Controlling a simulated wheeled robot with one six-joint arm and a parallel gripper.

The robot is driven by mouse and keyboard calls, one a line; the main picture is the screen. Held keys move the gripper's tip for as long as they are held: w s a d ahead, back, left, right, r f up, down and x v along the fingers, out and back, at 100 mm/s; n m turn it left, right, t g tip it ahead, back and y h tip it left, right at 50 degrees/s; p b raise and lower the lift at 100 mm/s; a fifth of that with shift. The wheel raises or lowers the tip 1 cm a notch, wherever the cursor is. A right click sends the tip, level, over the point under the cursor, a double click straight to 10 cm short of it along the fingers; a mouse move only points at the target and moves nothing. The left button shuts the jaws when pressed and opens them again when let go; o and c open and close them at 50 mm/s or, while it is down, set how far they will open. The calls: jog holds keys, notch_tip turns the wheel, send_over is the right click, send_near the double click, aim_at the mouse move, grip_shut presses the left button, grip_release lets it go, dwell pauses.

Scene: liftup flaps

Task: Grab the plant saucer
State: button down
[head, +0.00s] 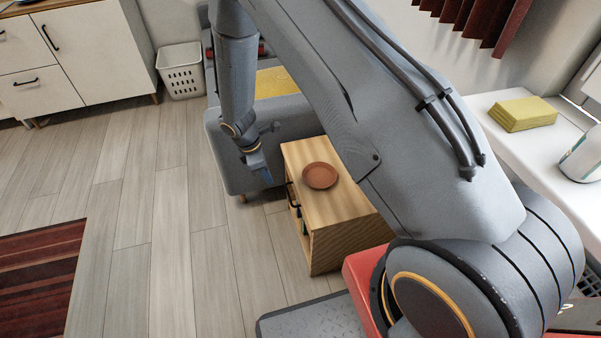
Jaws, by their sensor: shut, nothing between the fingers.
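The plant saucer (320,176) is a round, shallow, terracotta-coloured dish. My gripper (267,178) is shut and empty, pointing down. The saucer shows whole. My arm covers part of the cabinet top to the right of it.
A grey sofa (226,150) stands behind the cabinet. A white basket (182,72) and a white cabinet (95,50) are at the back left. A red striped rug (38,280) lies at left. A white sill (510,140) with a yellow stack (523,114) is at right. The middle floor is clear.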

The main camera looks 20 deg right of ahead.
jog(key=p, duration=0.2)
send_near(304, 178)
jog(key=x, duration=0.5)
jog(key=shift+w+d+f, duration=0.1)
jog(key=shift+w+f, duration=0.05)
jog(key=shift+d+f, duration=0.2)
jog(key=shift+d, duration=0.05)
jog(key=shift+a+f, duration=0.1)
jog(key=shift+f, duration=0.55)
